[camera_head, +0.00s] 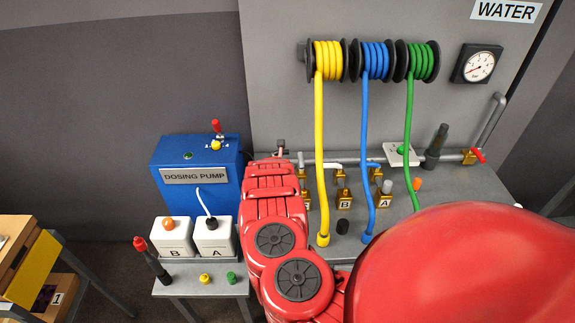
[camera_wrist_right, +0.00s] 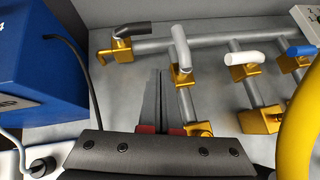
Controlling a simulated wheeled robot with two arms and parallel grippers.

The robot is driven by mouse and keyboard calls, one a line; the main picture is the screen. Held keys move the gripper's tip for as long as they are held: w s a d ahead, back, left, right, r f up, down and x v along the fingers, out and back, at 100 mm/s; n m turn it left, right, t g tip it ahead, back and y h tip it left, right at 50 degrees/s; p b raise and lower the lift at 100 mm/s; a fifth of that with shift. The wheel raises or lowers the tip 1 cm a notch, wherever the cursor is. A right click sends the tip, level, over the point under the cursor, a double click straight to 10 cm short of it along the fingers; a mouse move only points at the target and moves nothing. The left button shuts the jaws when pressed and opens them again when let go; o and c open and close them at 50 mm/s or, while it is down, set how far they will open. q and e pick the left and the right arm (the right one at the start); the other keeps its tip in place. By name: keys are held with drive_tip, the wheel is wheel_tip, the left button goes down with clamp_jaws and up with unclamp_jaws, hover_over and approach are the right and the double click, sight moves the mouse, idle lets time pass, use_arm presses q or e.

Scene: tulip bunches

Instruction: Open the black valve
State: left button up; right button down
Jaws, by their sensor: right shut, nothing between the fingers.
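The black valve handle (camera_wrist_right: 134,28) sits on a brass body (camera_wrist_right: 120,49) at the left end of the grey pipe in the right wrist view. The handle points right, roughly along the pipe. My right gripper (camera_wrist_right: 160,74) is shut and empty, below and right of the black handle and apart from it in the picture. Its tips appear just left of the grey-handled valve (camera_wrist_right: 180,48); whether they touch it I cannot tell. In the head view my red right arm hides this gripper and most of that area. My left gripper is not in view.
White (camera_wrist_right: 243,58) and blue (camera_wrist_right: 301,50) valve handles stand to the right. The blue dosing pump (camera_head: 197,172) is at the left. Yellow (camera_head: 320,150), blue (camera_head: 366,150) and green (camera_head: 409,130) hoses hang over the bench. A red-handled valve (camera_head: 478,155) is at the far right.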

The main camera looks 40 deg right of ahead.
drive_tip(key=v, duration=0.3)
drive_tip(key=shift+s+a+r, duration=0.1)
drive_tip(key=shift+s+r, duration=0.1)
drive_tip(key=shift+s, duration=0.2)
